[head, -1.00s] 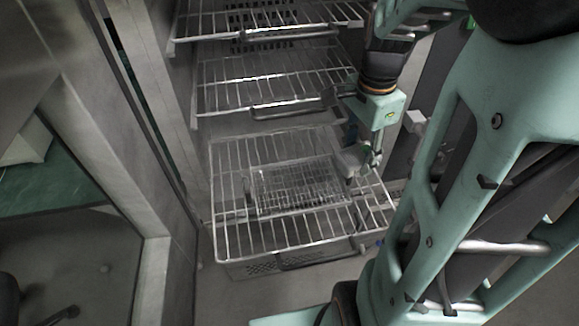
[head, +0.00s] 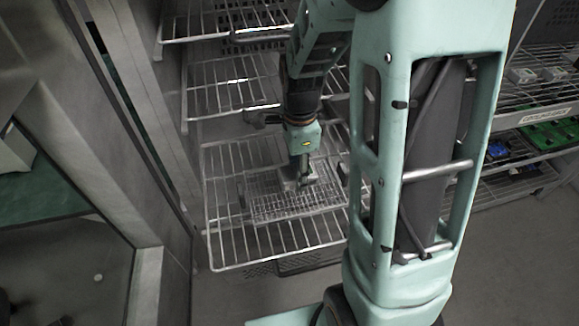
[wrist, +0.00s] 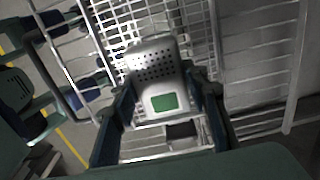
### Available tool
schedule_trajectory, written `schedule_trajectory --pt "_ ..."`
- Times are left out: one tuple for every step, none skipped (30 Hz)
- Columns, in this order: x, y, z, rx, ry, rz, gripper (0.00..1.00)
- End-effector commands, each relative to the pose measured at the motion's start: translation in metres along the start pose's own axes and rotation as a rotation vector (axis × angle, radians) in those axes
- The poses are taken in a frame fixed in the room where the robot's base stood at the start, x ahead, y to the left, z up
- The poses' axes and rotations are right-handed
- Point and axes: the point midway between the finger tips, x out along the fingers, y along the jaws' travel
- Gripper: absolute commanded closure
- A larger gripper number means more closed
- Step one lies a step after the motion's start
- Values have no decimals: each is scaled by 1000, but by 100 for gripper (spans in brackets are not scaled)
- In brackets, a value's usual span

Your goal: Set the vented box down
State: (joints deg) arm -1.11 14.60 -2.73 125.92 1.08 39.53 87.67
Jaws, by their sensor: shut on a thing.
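The vented box (wrist: 158,72) is a small silver box with rows of dark holes and a green patch, seen between my fingers in the wrist view. My gripper (wrist: 167,98) is shut on it, one finger on each side. In the head view my gripper (head: 303,176) points down over a wire basket (head: 262,207) on the lowest rack shelf (head: 226,252). The box (head: 289,184) shows there only as a small grey shape, partly hidden by my gripper. I cannot tell whether its underside touches the wire.
Higher wire shelves (head: 222,97) stand behind and above, close to my arm. A metal cabinet wall (head: 140,130) borders the rack on the left. At right, another rack holds a green tray (head: 548,134) and blue items (head: 497,150). Bare shelf wire shows around the basket.

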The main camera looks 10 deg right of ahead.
Motion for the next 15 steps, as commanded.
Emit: schedule_trajectory --pt "2 -1 2 -1 0 0 86" --pt "4 -2 3 -1 0 0 86" --pt "7 -3 5 -1 0 1 86" --pt "10 -3 8 -1 0 2 86" --pt "14 -5 10 -2 0 3 86" --pt "21 -4 10 0 0 4 86" --pt "26 -4 9 0 0 5 86" --pt "30 -4 9 0 0 3 86" --pt "35 -4 9 0 0 3 86" --pt "38 -5 9 0 0 2 86" --pt "40 -5 9 0 0 1 86" --pt "42 -5 9 0 0 0 86" --pt "42 -5 9 0 0 0 86" --pt "42 -5 9 0 0 -1 86" --pt "42 -5 9 0 0 -1 86"
